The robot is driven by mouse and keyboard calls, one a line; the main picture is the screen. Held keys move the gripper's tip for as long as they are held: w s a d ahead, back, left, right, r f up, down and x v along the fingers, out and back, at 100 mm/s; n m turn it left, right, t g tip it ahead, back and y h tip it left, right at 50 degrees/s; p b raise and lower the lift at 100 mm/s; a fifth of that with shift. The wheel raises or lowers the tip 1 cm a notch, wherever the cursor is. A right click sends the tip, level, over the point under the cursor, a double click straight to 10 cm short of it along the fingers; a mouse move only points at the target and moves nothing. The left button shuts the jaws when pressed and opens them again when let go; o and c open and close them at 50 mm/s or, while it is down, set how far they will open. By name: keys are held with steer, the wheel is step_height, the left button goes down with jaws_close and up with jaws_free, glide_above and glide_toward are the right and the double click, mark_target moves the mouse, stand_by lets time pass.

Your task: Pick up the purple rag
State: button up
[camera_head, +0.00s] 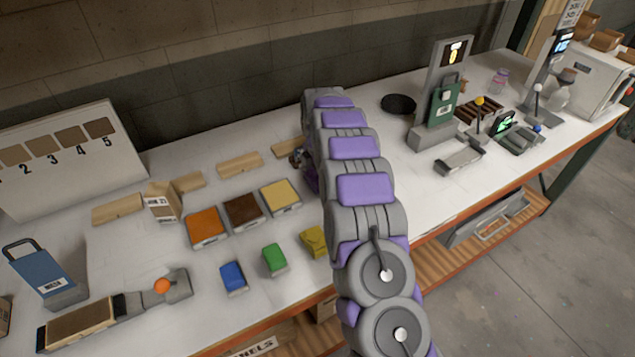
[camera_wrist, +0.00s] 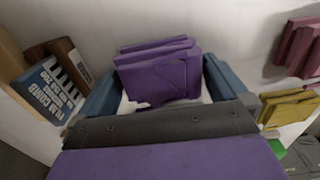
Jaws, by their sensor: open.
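The purple rag (camera_wrist: 158,76) is a folded, layered block on the white tabletop in the middle of the wrist view. My gripper (camera_wrist: 161,84) is open, with one blue-grey finger to the left of the rag and the other to its right. A strip of white surface shows between the rag and each finger, so the fingers look apart from it. The near lower part of the rag is hidden behind the dark gripper body. In the head view my arm hides the rag and most of my gripper.
In the wrist view, a pink rag (camera_wrist: 300,45) and a yellow rag (camera_wrist: 290,106) lie to the right, and a lettered box (camera_wrist: 48,90) stands left. In the head view, blue (camera_head: 232,277) and green (camera_head: 274,259) rags lie near the front edge of the bench.

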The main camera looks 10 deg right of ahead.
steer(key=shift+f, duration=0.5)
steer(key=shift+r, duration=0.1)
steer(key=shift+c, duration=0.4)
steer(key=c, duration=0.6)
step_height(320, 180, up, 10)
steer(key=shift+p, duration=1.2)
